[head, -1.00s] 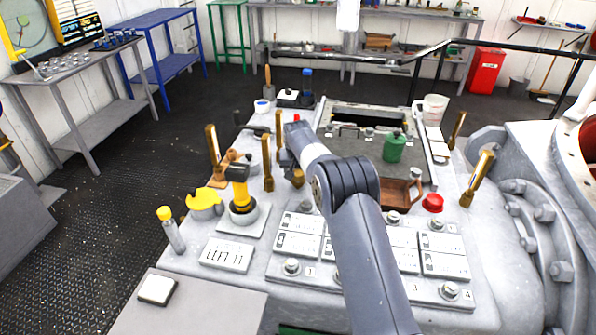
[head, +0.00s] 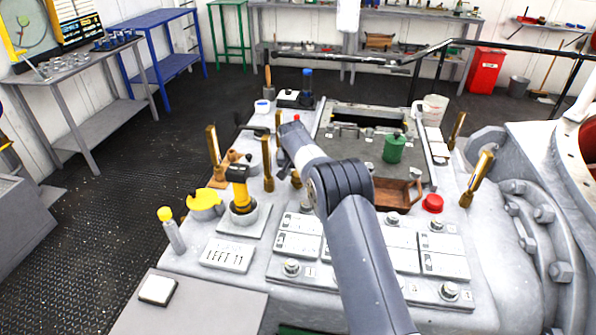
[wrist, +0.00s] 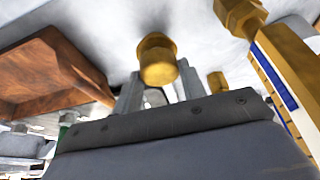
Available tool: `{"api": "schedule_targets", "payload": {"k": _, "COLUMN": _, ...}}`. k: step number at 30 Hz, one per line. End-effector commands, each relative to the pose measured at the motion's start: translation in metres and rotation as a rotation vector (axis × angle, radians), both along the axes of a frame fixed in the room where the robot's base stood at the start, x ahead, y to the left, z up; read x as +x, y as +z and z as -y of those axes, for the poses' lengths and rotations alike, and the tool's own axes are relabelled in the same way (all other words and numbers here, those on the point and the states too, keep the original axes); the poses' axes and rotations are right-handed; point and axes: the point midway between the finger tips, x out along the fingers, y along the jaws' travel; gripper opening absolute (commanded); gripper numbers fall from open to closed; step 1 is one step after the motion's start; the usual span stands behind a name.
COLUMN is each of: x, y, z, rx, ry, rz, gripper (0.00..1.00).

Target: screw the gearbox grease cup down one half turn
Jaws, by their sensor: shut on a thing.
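The grease cup (wrist: 158,62) is a short brass cylinder in the upper middle of the wrist view. My gripper (wrist: 157,80) has its two grey fingers on either side of it and is shut on it. In the head view a small part of a brass piece (head: 296,181) shows beside my arm; it looks like the same cup. My gripper's fingers are hidden behind my arm there. The cup's thread and its seat cannot be made out.
A brass fitting with a blue-striped gauge (wrist: 278,75) stands close on the right in the wrist view. A brown tray (wrist: 45,75) is on the left.

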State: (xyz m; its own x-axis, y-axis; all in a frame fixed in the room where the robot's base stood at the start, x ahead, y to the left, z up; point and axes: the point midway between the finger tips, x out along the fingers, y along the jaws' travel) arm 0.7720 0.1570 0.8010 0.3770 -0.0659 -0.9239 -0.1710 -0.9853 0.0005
Motion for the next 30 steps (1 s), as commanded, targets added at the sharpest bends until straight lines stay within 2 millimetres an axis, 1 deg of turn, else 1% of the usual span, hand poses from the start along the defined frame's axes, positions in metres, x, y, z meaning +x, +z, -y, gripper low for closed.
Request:
{"api": "schedule_targets", "payload": {"k": 6, "x": 0.0005, "y": 0.001, "z": -0.0014, "rx": -0.001, "ry": -0.173, "rz": 0.001, "gripper": 0.16}}
{"api": "schedule_targets", "payload": {"k": 15, "x": 0.0008, "y": 0.0014, "z": -0.0024, "rx": -0.001, "ry": -0.38, "rz": 0.0, "gripper": 0.16}}
{"api": "schedule_targets", "payload": {"k": 21, "x": 0.0012, "y": 0.0015, "z": -0.0025, "rx": 0.001, "ry": -0.465, "rz": 0.001, "gripper": 0.16}}
{"api": "schedule_targets", "payload": {"k": 30, "x": 0.0013, "y": 0.001, "z": -0.0024, "rx": 0.0, "ry": -0.508, "rz": 0.001, "gripper": 0.16}}
